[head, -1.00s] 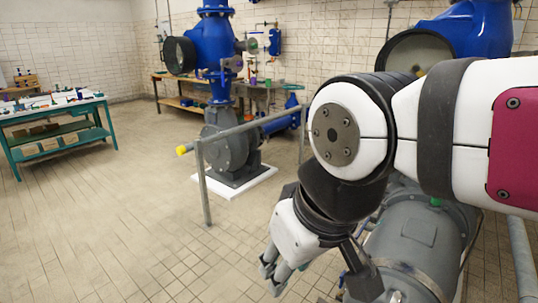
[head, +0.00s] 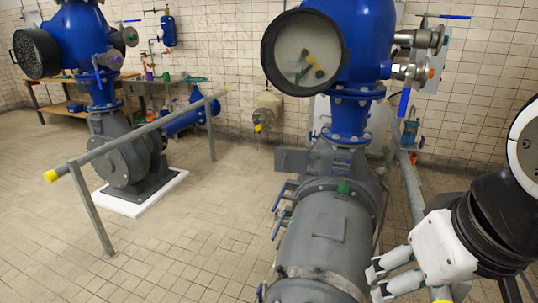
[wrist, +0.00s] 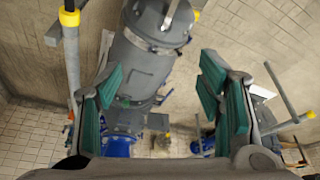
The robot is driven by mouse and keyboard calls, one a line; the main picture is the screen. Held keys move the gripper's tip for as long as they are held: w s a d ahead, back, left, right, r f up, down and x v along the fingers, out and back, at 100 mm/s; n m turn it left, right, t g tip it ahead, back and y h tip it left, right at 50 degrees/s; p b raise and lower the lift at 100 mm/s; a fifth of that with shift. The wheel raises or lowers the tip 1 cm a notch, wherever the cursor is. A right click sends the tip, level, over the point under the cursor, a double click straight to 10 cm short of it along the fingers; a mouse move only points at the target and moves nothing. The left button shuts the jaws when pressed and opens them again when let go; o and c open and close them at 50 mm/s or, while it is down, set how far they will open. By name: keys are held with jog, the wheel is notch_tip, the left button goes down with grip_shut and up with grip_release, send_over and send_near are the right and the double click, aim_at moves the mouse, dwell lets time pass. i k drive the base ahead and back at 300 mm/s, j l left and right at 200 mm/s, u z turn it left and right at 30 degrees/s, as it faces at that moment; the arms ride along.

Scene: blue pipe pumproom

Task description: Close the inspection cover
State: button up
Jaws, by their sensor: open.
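My gripper (head: 376,282) is at the lower right of the head view, fingers pointing left beside the grey pump casing (head: 325,245). In the wrist view my gripper (wrist: 160,95) has its green-padded fingers wide apart with nothing between them. A flat dark grey plate (head: 291,160) sticks out left from the pump's neck; it may be the inspection cover standing open, but I cannot tell for sure. A small grey plate (wrist: 158,121) shows beyond the casing in the wrist view. Above, a round black-rimmed window (head: 305,52) sits on the blue housing (head: 365,45).
Blue-handled clamps (head: 281,206) stick out from the casing's left side. A grey railing (head: 150,128) with yellow ends and a second blue pump (head: 85,40) stand at the left. A grey pipe (head: 412,190) runs right of the casing. The tiled floor between is clear.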

aim_at(291, 160)
jog(key=u, duration=0.85)
jog(key=j+u, duration=0.4)
jog(key=i+j+u, duration=0.15)
jog(key=j+u, duration=0.2)
jog(key=i+j+u, duration=0.1)
jog(key=j+u, duration=0.3)
jog(key=i+j, duration=0.25)
jog(key=i, duration=0.2)
jog(key=i+j+z, duration=0.1)
jog(key=i+j, duration=0.15)
jog(key=i, duration=0.25)
jog(key=i+j, duration=0.3)
jog(key=i, duration=0.15)
jog(key=i+l+z, duration=0.3)
jog(key=i+z, duration=0.2)
jog(key=i+l+z, duration=0.15)
jog(key=i+z, duration=0.8)
jog(key=i+j+z, duration=0.3)
jog(key=i+z, duration=0.2)
jog(key=i+l+z, duration=0.1)
jog(key=i+z, duration=0.2)
jog(key=i, duration=0.35)
jog(key=i+z, duration=0.3)
jog(key=i, duration=0.4)
jog(key=i+j+z, duration=0.25)
jog(key=i, duration=0.4)
